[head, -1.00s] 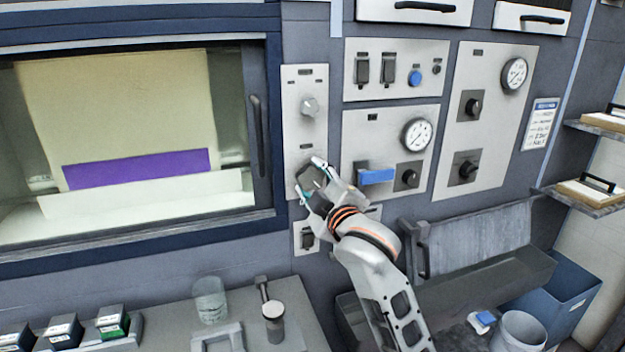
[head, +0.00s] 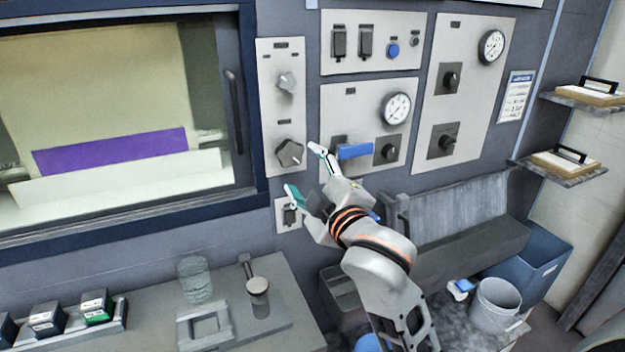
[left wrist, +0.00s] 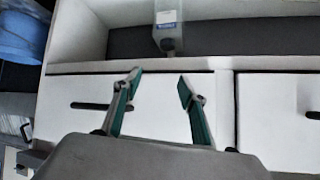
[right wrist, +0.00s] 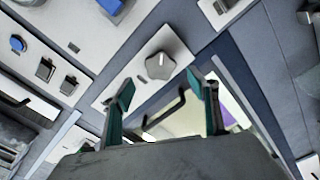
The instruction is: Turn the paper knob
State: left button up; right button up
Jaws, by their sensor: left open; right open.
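A tall pale panel (head: 281,115) beside the window carries two knobs. The upper knob (head: 286,82) is light grey; the lower knob (head: 290,152) is larger, darker and faceted. I cannot read which label says paper. My right gripper (head: 303,170) is open and empty, just below and right of the lower knob, apart from it. In the right wrist view a faceted knob (right wrist: 160,65) with a pale mark, apparently the lower one, shows beyond the open fingers (right wrist: 165,95). My left gripper (left wrist: 158,82) is open and empty before white drawers, outside the head view.
A blue lever (head: 355,151) and a black knob (head: 387,151) sit close right of my right gripper. A window handle (head: 234,112) stands left of the panel. Below are a bench (head: 245,305) with a glass beaker (head: 195,280) and a bin (head: 495,303).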

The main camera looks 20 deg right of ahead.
jog(key=s, duration=0.3)
jog(key=shift+s, duration=0.3)
jog(key=s+d+f+m+g+h, duration=0.1)
jog(key=s+d+f+g, duration=0.25)
jog(key=f, duration=0.65)
jog(key=s+d+f+m+g+h, duration=0.2)
jog(key=s+d+f, duration=0.15)
jog(key=f, duration=0.65)
jog(key=s+d+f+m+g+h, duration=0.1)
jog(key=s+d+f+g, duration=0.2)
jog(key=s+d+f, duration=0.35)
jog(key=s+d+f+m+g+h, duration=0.1)
jog(key=s+d+f+g, duration=0.15)
jog(key=s+f, duration=0.65)
jog(key=w+a+f+m+t+y, duration=0.1)
jog(key=a+f+m+t+y, duration=0.2)
jog(key=a+f, duration=1)
notch_tip(320, 180, down, 2)
jog(key=y, duration=0.3)
jog(key=shift+a+f, duration=0.25)
jog(key=shift+a, duration=0.15)
